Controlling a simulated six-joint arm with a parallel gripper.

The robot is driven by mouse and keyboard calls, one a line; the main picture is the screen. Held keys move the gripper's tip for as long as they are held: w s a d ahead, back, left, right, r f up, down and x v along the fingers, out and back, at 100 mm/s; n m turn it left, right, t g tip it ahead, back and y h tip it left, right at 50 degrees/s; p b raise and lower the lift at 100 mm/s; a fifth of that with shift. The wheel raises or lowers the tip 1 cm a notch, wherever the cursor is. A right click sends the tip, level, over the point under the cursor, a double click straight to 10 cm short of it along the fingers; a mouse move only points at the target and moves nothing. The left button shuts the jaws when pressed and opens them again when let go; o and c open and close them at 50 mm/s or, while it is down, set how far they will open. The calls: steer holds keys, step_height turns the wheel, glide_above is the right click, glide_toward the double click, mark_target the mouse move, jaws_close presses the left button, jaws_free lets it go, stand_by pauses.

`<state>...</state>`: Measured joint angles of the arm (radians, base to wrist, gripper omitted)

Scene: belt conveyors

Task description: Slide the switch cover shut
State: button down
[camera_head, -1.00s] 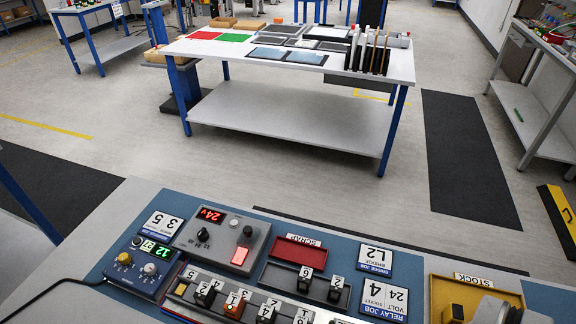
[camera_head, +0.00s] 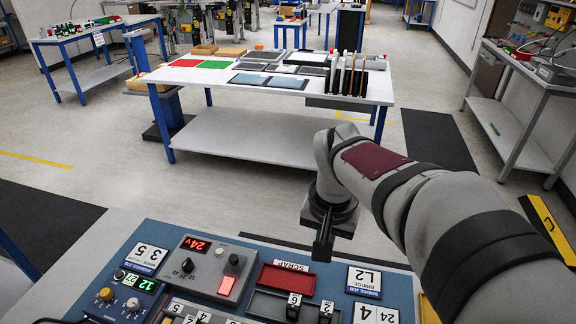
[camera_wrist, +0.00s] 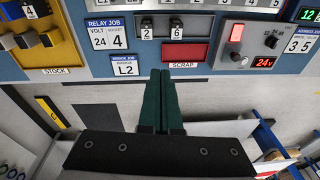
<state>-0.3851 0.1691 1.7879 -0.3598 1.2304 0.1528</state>
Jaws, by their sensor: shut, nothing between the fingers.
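A grey power unit (camera_head: 205,265) with a red 24V display stands on the blue panel at the lower left of the head view. A lit red switch (camera_head: 226,286) is on its front right part; it also shows at the upper right of the wrist view (camera_wrist: 237,32). I cannot make out a separate cover or how far it is slid. My gripper (camera_head: 322,252) points down over the far edge of the panel, right of the unit and apart from it. Its dark green fingers (camera_wrist: 161,75) are together and empty near the scrap tray in the wrist view.
The red scrap tray (camera_head: 287,279) lies between the unit and my gripper. A dark tray with numbered blocks (camera_head: 293,305) sits in front of it. The L2 card (camera_head: 364,281) is to the right. A yellow stock tray (camera_wrist: 62,45) shows in the wrist view.

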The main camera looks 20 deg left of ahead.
steer(key=w+a+f+n, duration=0.25)
steer(key=w+a, duration=0.35)
steer(key=a, duration=0.3)
steer(key=n+t, duration=0.2)
glide_above(239, 249)
steer(key=shift+y, duration=0.3)
step_height(239, 249, down, 17)
steer(key=shift+r, duration=0.2)
steer(key=s, duration=0.2)
steer(key=shift+s+d+r, duration=0.25)
steer(key=shift+s+d, duration=0.05)
steer(key=shift+s, duration=0.1)
steer(key=shift+s+d, duration=0.2)
steer(key=shift+s, duration=0.35)
steer(key=shift+s, duration=0.1)
